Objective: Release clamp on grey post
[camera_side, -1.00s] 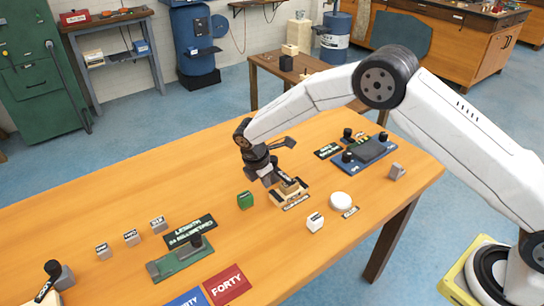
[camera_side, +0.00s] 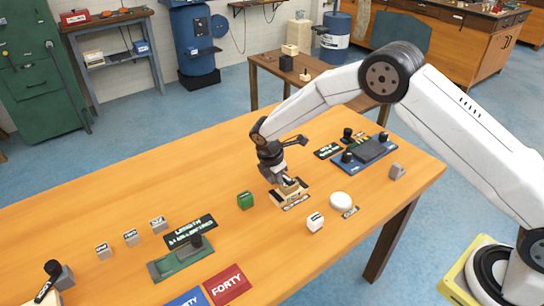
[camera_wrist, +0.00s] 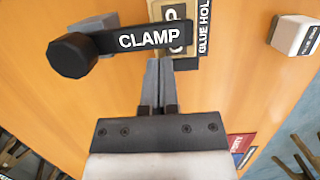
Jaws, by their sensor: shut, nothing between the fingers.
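The black clamp lever (camera_wrist: 150,37), lettered CLAMP, reaches across the top of the wrist view with a round black knob (camera_wrist: 75,55) at its left end. The grey post (camera_wrist: 92,25) shows partly behind the lever. The lever's right end lies over the wooden fixture (camera_wrist: 178,12), which also stands on the table in the side view (camera_side: 288,192). My gripper (camera_wrist: 160,65) is shut and empty, its fingers ending at the lever's lower edge in the wrist view. I cannot tell whether they touch it. In the side view my gripper (camera_side: 284,178) is low at the fixture and hides the clamp.
A blue tray (camera_side: 365,158) lies behind at the right.

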